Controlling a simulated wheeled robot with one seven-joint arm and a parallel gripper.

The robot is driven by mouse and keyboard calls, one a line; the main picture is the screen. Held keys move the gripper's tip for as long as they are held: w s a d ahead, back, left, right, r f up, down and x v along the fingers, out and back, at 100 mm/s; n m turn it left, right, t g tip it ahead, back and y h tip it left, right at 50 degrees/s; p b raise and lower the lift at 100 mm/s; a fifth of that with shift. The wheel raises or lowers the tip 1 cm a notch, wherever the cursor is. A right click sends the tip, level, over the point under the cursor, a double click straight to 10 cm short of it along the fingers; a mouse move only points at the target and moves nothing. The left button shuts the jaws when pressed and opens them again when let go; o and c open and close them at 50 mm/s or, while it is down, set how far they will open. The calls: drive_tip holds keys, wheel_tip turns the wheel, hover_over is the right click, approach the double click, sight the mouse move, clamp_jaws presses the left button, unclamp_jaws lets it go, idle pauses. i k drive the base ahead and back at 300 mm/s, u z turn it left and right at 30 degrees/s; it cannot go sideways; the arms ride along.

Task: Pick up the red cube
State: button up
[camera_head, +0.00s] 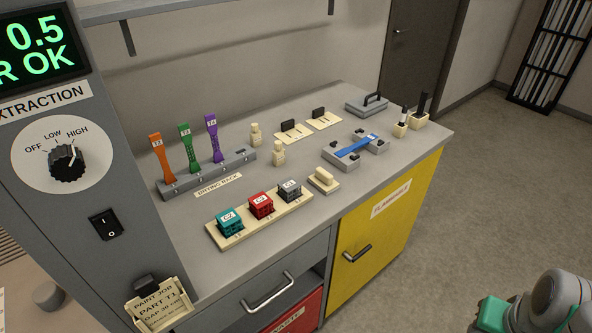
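The red cube (261,205) is a lattice block with a white label on top. It sits in the middle of a cream tray (290,222) on the grey bench top, between a teal cube (229,220) on its left and a dark grey cube (289,190) on its right. Part of my arm, white and grey with a teal-green piece, shows at the bottom right corner, well away from the bench. I cannot make out gripper fingers there.
Behind the tray stands a drying rack (205,174) with orange, green and purple upright pieces. A cream block (323,181) lies right of the tray. A grey fixture with a blue bar (355,147) is farther right. The grey control panel borders the left. Floor at right is clear.

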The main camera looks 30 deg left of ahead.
sight(261, 204)
drive_tip(key=i, duration=0.55)
drive_tip(key=u, duration=3.95)
drive_tip(key=i, duration=0.5)
drive_tip(key=z, duration=0.05)
